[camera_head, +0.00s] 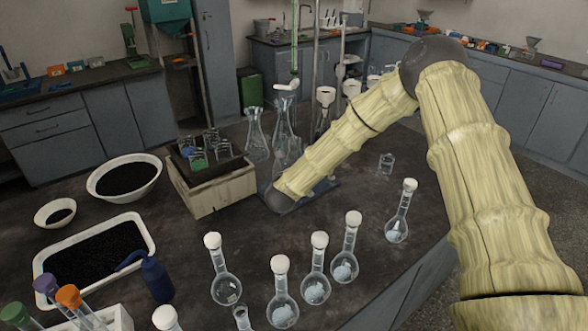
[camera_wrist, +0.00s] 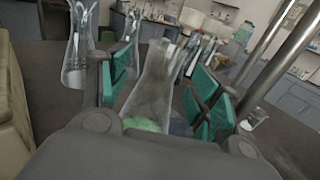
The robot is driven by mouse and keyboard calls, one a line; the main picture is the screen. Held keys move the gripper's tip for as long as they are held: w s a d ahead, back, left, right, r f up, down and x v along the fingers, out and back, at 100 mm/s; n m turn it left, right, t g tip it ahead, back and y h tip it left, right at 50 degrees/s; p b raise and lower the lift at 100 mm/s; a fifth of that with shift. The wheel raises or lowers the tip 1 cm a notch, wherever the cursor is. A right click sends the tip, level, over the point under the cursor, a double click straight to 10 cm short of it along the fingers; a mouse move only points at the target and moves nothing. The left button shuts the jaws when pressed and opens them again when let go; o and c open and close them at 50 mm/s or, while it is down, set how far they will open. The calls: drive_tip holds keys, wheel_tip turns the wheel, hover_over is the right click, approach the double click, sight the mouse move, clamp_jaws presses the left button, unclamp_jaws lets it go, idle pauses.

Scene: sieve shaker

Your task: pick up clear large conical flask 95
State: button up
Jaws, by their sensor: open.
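In the wrist view, a clear large conical flask (camera_wrist: 152,90) stands upright between the fingers of my gripper (camera_wrist: 162,78), with something pale green at its base. The gripper is open, with teal pads on either side of the flask; I cannot tell whether they touch it. A second clear conical flask (camera_wrist: 78,50) stands beyond the left finger. In the head view, conical flasks stand behind the wooden box, one at the left (camera_head: 256,138) and others near my forearm, which partly hides them. No number 95 is legible on any flask.
A wooden box (camera_head: 218,190) with small glassware on top stands left of my wrist. Several round flasks with white stoppers, one of them here (camera_head: 226,288), stand toward the front. Metal stand rods (camera_wrist: 268,58) rise at the right in the wrist view. A small glass (camera_head: 386,164) stands right of my forearm.

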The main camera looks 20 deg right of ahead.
drive_tip(key=shift+p+x, duration=0.55)
drive_tip(key=shift+x, duration=1.3)
drive_tip(key=c, duration=1.4)
drive_tip(key=shift+r, duration=0.1)
clamp_jaws()
drive_tip(key=shift+r, duration=0.1)
